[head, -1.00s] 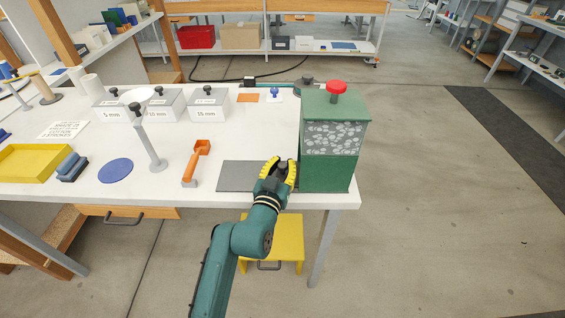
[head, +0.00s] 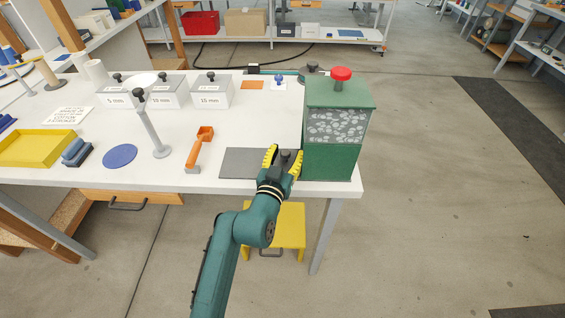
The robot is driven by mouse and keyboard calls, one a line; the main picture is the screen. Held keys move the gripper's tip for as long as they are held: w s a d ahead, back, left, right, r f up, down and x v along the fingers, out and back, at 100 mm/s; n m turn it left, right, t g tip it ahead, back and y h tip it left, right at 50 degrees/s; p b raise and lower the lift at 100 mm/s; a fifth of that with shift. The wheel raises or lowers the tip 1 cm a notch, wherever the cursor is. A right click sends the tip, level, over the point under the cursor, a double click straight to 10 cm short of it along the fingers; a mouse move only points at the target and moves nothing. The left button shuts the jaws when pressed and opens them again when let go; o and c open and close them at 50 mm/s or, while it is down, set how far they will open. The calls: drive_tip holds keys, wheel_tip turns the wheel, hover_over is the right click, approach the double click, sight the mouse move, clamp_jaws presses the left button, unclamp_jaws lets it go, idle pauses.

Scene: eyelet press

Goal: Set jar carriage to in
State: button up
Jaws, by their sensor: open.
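A green box-shaped unit (head: 330,163) with a clear window full of pale pieces and a red knob (head: 341,74) on top stands at the table's front right corner. I cannot tell for certain which part is the jar carriage. My gripper (head: 284,156) is open at the left side of the green unit, over the right end of a grey mat. Its yellow fingers point away from me, and a small dark knob-like shape shows between them. I cannot tell whether it touches the fingers. The unit's lower left side is partly hidden by the gripper.
An orange-handled tool (head: 199,150) lies left of the grey mat (head: 241,162). A grey post (head: 152,130), a blue disc (head: 120,156), a yellow tray (head: 40,148) and labelled grey boxes (head: 212,91) stand farther left. A dark round knob (head: 312,68) shows behind the green unit. The white table (head: 230,125) is clear mid-top.

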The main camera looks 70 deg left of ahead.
drive_tip(key=v, duration=1.1)
drive_tip(key=shift+d, duration=0.15)
drive_tip(key=shift+s, duration=0.1)
